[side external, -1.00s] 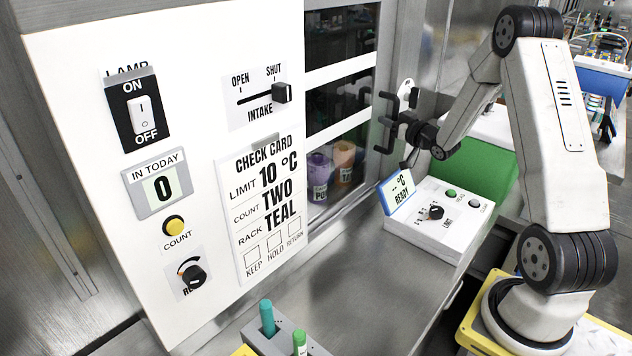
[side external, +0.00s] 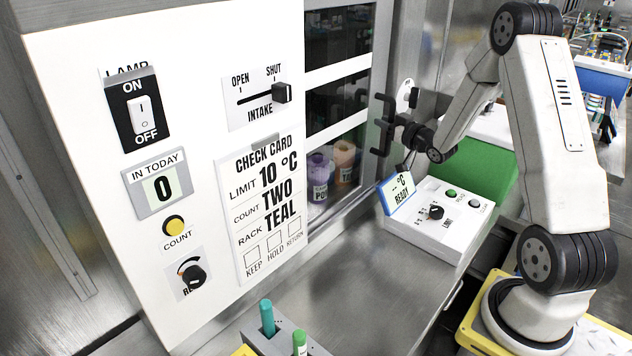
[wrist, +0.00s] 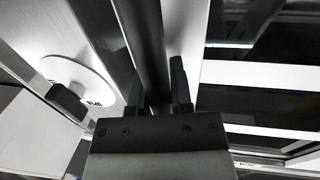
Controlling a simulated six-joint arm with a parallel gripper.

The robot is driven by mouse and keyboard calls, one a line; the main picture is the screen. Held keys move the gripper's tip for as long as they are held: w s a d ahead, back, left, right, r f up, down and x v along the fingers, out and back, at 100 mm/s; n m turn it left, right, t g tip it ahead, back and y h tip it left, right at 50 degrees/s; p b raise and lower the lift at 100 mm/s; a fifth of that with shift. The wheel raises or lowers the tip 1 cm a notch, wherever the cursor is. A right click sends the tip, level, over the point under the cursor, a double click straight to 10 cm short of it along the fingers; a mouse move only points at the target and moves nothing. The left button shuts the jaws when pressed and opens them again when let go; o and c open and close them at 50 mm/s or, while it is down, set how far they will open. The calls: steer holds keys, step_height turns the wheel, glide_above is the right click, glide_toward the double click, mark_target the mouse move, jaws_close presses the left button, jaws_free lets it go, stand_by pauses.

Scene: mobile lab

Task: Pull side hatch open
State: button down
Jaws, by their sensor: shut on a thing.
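The side hatch (side external: 338,77) is a dark glazed panel with white bands, beyond the white control panel. Its black upright bar handle (side external: 380,125) stands out at its right edge. My gripper (side external: 390,128) is at the handle, level with its middle. In the wrist view the dark handle bar (wrist: 143,40) runs between the two fingers of my gripper (wrist: 158,92), which are shut on it. The hatch looks shut or nearly so; I cannot tell whether there is a small gap.
A white control box (side external: 440,215) with a blue-edged READY display (side external: 397,192) sits below my gripper. Purple (side external: 319,172) and orange (side external: 343,160) containers show behind the glass. A rack with tubes (side external: 282,340) is at the front. The steel counter (side external: 350,285) between is clear.

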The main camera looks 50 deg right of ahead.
mark_target(320, 148)
steer(key=a, duration=2.3)
steer(key=shift+d, duration=0.1)
steer(key=c, duration=0.5)
jaws_free()
steer(key=shift+c, duration=0.2)
steer(key=shift+s, duration=0.1)
step_height(320, 148, up, 7)
steer(key=s, duration=0.2)
steer(key=shift+s+a, duration=0.3)
steer(key=shift+s, duration=0.05)
